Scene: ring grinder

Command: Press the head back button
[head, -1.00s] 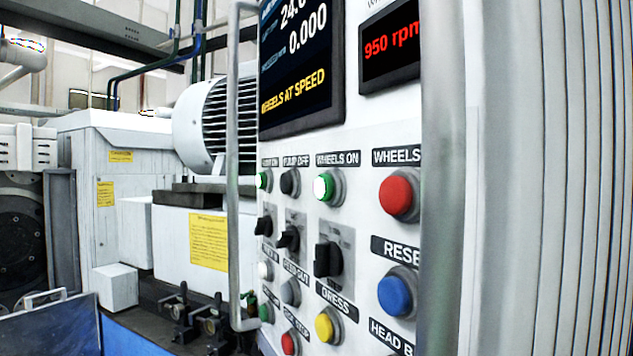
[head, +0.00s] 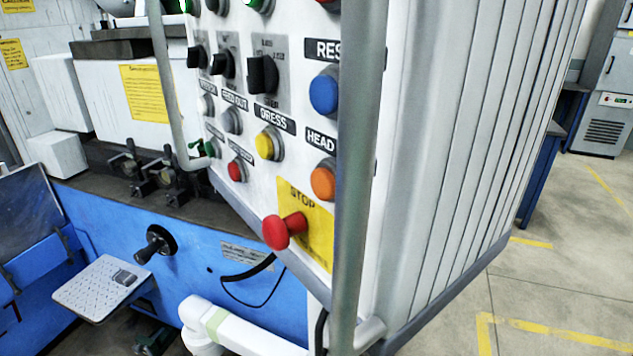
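The orange button (head: 323,183) under a label (head: 321,140) that reads "HEAD" sits low on the right side of the white control panel (head: 225,165). The rest of its label is hidden behind the grey vertical handle bar (head: 357,150), which stands just right of the button and covers its right edge. The button is below the blue button (head: 323,93) and above the red mushroom stop button (head: 284,231) on its yellow plate. Neither of my grippers shows in the head view.
A second, thinner handle bar (head: 164,75) runs along the panel's left edge. Yellow (head: 268,143) and red (head: 237,170) buttons lie left of the orange one. The blue machine bed (head: 215,260) is behind. Open floor (head: 540,270) lies to the right.

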